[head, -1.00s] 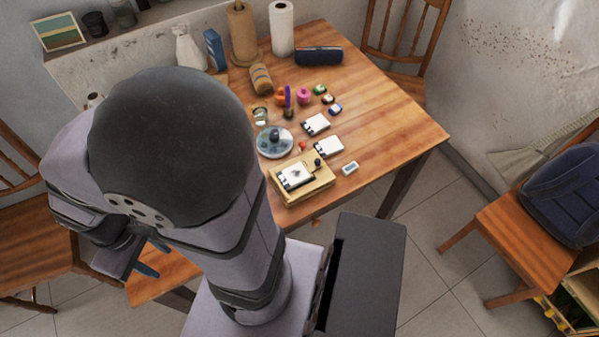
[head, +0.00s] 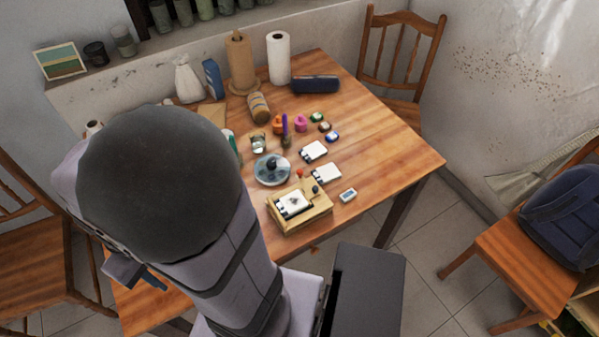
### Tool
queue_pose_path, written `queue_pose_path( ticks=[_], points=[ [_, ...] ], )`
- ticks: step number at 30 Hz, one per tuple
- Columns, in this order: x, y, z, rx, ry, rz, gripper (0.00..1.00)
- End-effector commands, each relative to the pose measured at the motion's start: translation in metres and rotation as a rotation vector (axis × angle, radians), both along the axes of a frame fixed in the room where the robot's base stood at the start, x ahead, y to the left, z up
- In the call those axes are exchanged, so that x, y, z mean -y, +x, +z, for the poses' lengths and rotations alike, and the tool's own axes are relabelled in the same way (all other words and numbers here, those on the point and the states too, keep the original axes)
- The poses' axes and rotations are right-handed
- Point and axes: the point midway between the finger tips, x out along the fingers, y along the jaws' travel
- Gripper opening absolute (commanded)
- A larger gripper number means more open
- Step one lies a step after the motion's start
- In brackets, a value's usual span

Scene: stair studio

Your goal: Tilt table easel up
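The table easel appears to be the low wooden box (head: 314,212) near the front edge of the table in the head view. Its top looks flat or only slightly inclined, with a white sheet (head: 293,203) bearing a dark mark on it. A small dark knob (head: 315,190) shows at its far right corner. My gripper (head: 155,281) is at the left, low beside my arm and well apart from the easel. Only a blue finger and part of its grey body show. My arm hides the rest, so its opening cannot be judged.
On the wooden table (head: 395,155) stand a round dish (head: 272,172), white pads (head: 325,174), small paint pots (head: 301,123), a dark blue case (head: 316,84) and a paper roll (head: 278,60). The table's right side is clear.

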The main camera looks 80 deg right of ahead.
Motion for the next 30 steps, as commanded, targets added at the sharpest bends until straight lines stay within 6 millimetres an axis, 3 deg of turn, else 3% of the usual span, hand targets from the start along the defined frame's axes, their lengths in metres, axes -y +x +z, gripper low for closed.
queue_pose_path(
  ticks=[12, 21, 30],
  points=[
    [0.107, -0.07, -0.042, -0.145, 0.081, -0.61, 0.34],
    [0.202, -0.123, -0.065, -0.136, 0.12, -1.019, 0.34],
    [0.29, -0.181, -0.077, -0.094, 0.099, -1.321, 0.34]
  ],
)
